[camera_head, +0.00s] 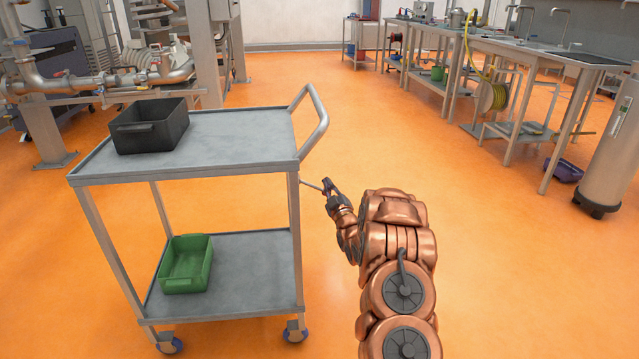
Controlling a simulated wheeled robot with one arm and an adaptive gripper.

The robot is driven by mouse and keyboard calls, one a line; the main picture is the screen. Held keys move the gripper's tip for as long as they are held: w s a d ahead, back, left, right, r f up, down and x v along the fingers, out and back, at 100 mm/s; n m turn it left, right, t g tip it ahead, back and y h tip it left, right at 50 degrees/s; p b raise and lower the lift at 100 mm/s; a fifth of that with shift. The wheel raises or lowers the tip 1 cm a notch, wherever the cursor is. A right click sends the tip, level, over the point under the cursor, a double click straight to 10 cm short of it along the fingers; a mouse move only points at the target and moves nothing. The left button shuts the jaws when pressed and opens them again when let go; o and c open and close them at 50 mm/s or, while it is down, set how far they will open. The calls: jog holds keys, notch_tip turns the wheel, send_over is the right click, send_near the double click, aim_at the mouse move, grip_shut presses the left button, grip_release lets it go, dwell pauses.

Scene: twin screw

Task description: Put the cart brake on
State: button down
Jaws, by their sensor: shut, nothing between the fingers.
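The grey metal cart (235,140) stands at the left, with two shelves and a tubular push handle (320,125) at its right end. My gripper (328,187) is shut and empty at the rod's outer end, below the handle. I cannot tell whether it touches the rod.
A black bin (150,135) sits on the top shelf and a green bin (186,270) on the lower one. Pipework (120,80) stands behind the cart. Benches (480,50) and a grey cylinder (610,150) are at the right. The orange floor between is clear.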

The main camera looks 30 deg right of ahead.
jog(key=s+a+p, duration=0.2)
jog(key=s+a, duration=0.2)
jog(key=s, duration=0.6)
jog(key=shift+s+a, duration=0.3)
jog(key=shift+a, duration=0.1)
dwell(0.5)
